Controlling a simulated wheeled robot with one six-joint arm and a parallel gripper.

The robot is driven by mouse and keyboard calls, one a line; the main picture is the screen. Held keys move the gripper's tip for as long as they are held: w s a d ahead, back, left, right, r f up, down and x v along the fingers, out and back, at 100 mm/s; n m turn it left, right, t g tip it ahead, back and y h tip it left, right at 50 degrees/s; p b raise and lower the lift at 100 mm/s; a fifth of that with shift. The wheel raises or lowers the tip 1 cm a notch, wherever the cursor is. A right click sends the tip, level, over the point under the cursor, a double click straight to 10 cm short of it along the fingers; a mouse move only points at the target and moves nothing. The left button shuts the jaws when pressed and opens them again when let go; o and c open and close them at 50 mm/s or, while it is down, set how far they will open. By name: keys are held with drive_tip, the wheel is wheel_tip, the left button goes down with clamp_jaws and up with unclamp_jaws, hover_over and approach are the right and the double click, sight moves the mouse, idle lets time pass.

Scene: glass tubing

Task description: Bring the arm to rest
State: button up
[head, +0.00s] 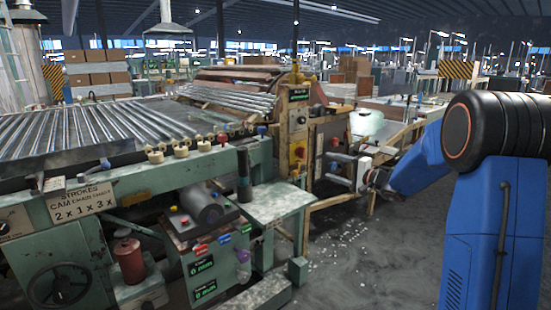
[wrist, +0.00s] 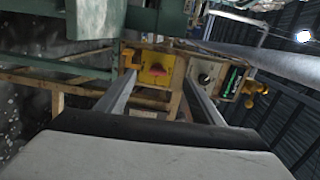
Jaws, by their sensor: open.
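My gripper (head: 331,168) is at the end of my blue arm, right of centre in the head view. Its two grey fingers point left toward a wooden-framed control post and are apart, with nothing between them. In the wrist view my gripper (wrist: 160,78) shows two separated fingers. A yellow box with a red button (wrist: 155,68) appears between and beyond the fingertips. I cannot tell how far the fingertips are from it.
A green machine bench (head: 130,190) with a rack of glass tubes (head: 90,125) fills the left. A small green side table (head: 285,200) stands at the centre. A wooden-framed bench (head: 400,135) is behind my gripper. Grey floor (head: 370,265) with scattered white bits is open at lower centre.

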drive_tip(key=s+a+n+g, duration=0.2)
drive_tip(key=s+a+g, duration=0.15)
drive_tip(key=s, duration=0.65)
drive_tip(key=s+a+n+g+h, duration=0.1)
drive_tip(key=s+a+n+g, duration=0.3)
drive_tip(key=s, duration=0.6)
drive_tip(key=s+a+n+g, duration=0.1)
drive_tip(key=s+a, duration=0.4)
drive_tip(key=s, duration=0.4)
drive_tip(key=s+d+f+n+h, duration=0.1)
drive_tip(key=s+d+f+h, duration=0.1)
drive_tip(key=s, duration=0.7)
drive_tip(key=s+d+f+n+h, duration=0.1)
drive_tip(key=s+d+f+h, duration=0.2)
drive_tip(key=s, duration=0.6)
drive_tip(key=s+d+f+h, duration=0.2)
drive_tip(key=s+d+h, duration=0.3)
drive_tip(key=s, duration=0.4)
drive_tip(key=shift+s+d+f+n, duration=0.15)
drive_tip(key=shift+d+f+n, duration=0.2)
drive_tip(key=shift+d, duration=0.5)
